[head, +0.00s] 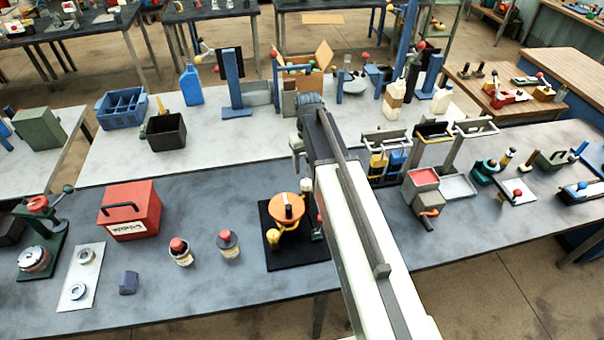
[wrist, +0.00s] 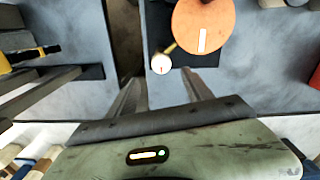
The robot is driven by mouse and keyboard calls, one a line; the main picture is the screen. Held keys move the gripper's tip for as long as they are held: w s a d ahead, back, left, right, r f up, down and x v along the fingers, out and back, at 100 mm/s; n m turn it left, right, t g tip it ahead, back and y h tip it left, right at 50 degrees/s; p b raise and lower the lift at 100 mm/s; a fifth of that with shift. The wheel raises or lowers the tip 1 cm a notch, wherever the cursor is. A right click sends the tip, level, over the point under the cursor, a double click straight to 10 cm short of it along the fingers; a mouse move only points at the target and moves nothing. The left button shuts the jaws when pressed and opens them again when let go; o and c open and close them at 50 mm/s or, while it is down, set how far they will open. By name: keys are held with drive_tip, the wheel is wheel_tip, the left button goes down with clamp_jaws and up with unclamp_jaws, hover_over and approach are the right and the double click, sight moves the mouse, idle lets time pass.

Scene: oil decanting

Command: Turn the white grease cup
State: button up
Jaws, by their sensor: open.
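The white grease cup (wrist: 161,65) shows in the wrist view as a small round white cap on a brass stem, beside a large orange disc (wrist: 205,28). In the head view the white cup (head: 306,185) stands at the back right of the orange-topped fixture (head: 287,207), on a black base (head: 283,262). My gripper (wrist: 162,80) is open and empty. In the wrist view its two fingers point towards the cup, one to either side of it. I cannot tell the height gap. In the head view my arm hides most of the gripper.
A yellow cup (head: 273,238) stands at the fixture's front left. Two red-capped bottles (head: 229,245) (head: 181,252) and a red box (head: 130,211) lie further left. A rack with bottles (head: 386,160) and a red tray (head: 423,177) stand to the right of my arm.

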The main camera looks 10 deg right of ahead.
sight(306, 182)
wheel_tip(306, 182, down, 8)
drive_tip(key=b, duration=0.8)
drive_tip(key=shift+a, duration=0.15)
drive_tip(key=shift+s+r, duration=0.1)
drive_tip(key=shift+r, duration=0.05)
drive_tip(key=shift+c, duration=0.3)
drive_tip(key=c, duration=1)
drive_tip(key=shift+a, duration=0.35)
clamp_jaws()
drive_tip(key=shift+d, duration=0.3)
drive_tip(key=shift+m, duration=4.6)
